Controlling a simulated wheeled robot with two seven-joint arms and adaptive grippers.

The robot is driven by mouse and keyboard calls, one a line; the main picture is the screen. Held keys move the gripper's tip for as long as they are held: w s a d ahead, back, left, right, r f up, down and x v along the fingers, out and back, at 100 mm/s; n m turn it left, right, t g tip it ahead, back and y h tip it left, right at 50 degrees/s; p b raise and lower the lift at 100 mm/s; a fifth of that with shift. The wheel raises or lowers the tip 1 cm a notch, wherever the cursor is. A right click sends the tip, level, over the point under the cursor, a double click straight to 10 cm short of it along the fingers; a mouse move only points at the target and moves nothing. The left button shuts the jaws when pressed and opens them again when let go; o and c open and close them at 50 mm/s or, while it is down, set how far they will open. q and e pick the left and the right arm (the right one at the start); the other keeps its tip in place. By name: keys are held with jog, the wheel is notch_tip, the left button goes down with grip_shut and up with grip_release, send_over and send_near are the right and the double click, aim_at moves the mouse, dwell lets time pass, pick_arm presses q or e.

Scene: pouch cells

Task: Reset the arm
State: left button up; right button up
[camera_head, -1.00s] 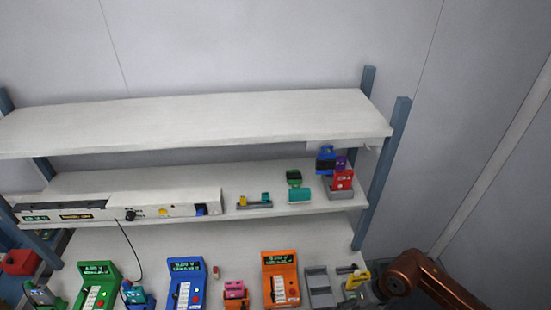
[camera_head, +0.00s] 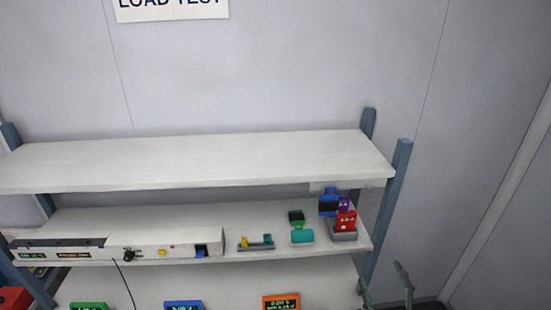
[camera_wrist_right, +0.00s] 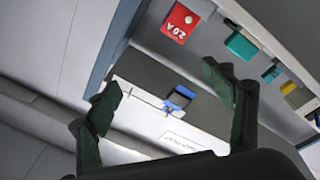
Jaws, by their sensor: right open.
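My right gripper (camera_head: 382,276) shows at the bottom right of the head view, just right of the shelf unit's right end. Its two dark green fingers point up and stand apart. In the right wrist view the gripper (camera_wrist_right: 160,80) is open, with nothing between the fingers. My left gripper is in neither view.
The shelf unit has a bare top shelf (camera_head: 200,160). Its middle shelf holds a long white instrument (camera_head: 160,232), a teal part (camera_head: 302,236) and a red block (camera_head: 346,221). A blue post (camera_head: 390,215) stands near my right gripper. Orange, blue and green meters line the bottom edge.

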jog(key=s+d+f+m+g+h, duration=0.2)
jog(key=s+d+f+m+g, duration=0.15)
jog(key=f, duration=0.35)
jog(key=s+d+f+m+g+h, duration=0.2)
jog(key=d+f, duration=0.2)
jog(key=f, duration=0.3)
jog(key=s+d+f+m+g+h, duration=0.1)
jog(key=s+d+f+m+g, duration=0.2)
jog(key=f, duration=0.3)
jog(key=s+a+f+m+g+y, duration=0.15)
jog(key=s+f+g, duration=0.25)
jog(key=s+f, duration=0.4)
jog(key=s+a+f+g+y, duration=0.1)
jog(key=s+a+f+g, duration=0.25)
jog(key=s+f, duration=0.45)
jog(key=s+f+g+b, duration=0.1)
jog(key=s+f+b, duration=0.1)
jog(key=f, duration=1.4)
jog(key=s+f+g+b, duration=0.1)
jog(key=s+f, duration=0.1)
jog(key=f, duration=1.4)
jog(key=s+f+n+b, duration=0.1)
jog(key=s+f+b, duration=0.1)
jog(key=s+f, duration=1.6)
jog(key=shift+s+a+f+g+b, duration=0.3)
jog(key=shift+a+f+g+b, duration=0.15)
jog(key=shift+f, duration=0.15)
jog(key=shift+y, duration=0.25)
